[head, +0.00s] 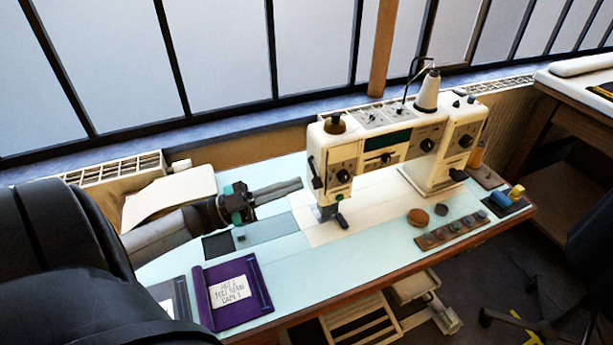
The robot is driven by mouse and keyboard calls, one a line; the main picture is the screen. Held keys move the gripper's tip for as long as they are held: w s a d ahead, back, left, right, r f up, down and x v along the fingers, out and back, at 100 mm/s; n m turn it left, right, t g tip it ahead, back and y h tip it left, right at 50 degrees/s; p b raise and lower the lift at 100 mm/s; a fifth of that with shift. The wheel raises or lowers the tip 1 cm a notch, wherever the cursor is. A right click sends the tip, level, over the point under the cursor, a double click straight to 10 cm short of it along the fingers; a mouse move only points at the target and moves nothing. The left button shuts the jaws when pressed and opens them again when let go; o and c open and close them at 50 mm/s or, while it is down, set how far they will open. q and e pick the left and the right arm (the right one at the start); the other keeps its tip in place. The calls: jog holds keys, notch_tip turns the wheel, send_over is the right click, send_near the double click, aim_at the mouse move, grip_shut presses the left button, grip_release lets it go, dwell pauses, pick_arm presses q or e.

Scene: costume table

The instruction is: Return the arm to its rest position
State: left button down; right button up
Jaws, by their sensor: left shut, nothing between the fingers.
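My left arm comes in from the left over the light blue table (290,262). My left gripper (297,185) is dark grey with teal parts at its wrist. Its fingers are together and hold nothing. The fingertips point right, toward the white sewing machine (345,155), and stop short of it. My right gripper is not in view.
A purple folder (247,309) with a handwritten white label lies at the table's front left. A dark square (217,245) lies below the gripper. A strip of several round pieces (455,230), a brown round piece (418,217) and a blue spool (500,200) are at the right.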

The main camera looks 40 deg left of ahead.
pick_arm(q)
jog(key=v, duration=0.5)
jog(key=shift+a, duration=0.1)
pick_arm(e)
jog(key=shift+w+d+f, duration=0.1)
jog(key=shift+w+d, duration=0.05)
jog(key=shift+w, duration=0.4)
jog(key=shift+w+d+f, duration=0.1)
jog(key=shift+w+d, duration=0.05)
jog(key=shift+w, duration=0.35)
